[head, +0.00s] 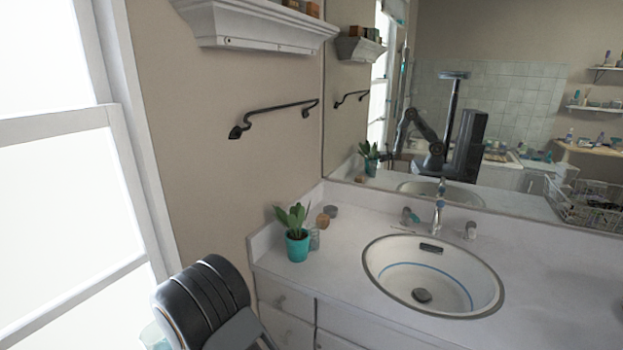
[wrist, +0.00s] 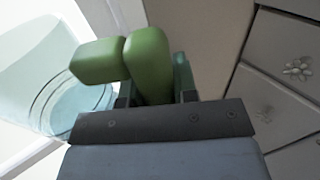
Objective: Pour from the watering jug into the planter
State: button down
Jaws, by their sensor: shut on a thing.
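The watering jug is a clear vessel (wrist: 50,85) with a thick green handle (wrist: 148,65), and bluish liquid seems to show inside it. My gripper (wrist: 157,88) is shut on the green handle in the wrist view. In the head view only a pale sliver of the jug (head: 152,337) shows at the lower left, beside my arm, which hides my gripper. I cannot tell how far the jug is tilted. The planter, a teal pot (head: 298,247) with a green leafy plant, stands upright on the counter's left corner, apart from the jug.
A sink (head: 385,285) with a faucet (head: 438,218) is set in the white counter right of the planter. A small glass (head: 315,239) and small round items stand close by the planter. Drawers (wrist: 290,75) lie below the counter. A bright window (head: 60,190) is at left.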

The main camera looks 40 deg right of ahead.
notch_tip(320, 180, up, 17)
jog(key=p, duration=1.5)
jog(key=s+d+r+m+g+h, duration=0.2)
jog(key=s+d+r+m+g, duration=0.3)
jog(key=d+g, duration=0.4)
jog(key=s+d+r+m+g+h, duration=0.3)
jog(key=s+d+r+m+g, duration=0.3)
jog(key=s+d+g, duration=0.4)
jog(key=s+d+r+m+g+h+b, duration=0.1)
jog(key=s+d+r+m+g+h, duration=0.2)
jog(key=d+g, duration=0.7)
jog(key=s+d+r+m, duration=0.2)
jog(key=s+d+r, duration=0.2)
jog(key=d+r, duration=0.1)
jog(key=shift+s+d, duration=0.35)
jog(key=shift+d, duration=0.35)
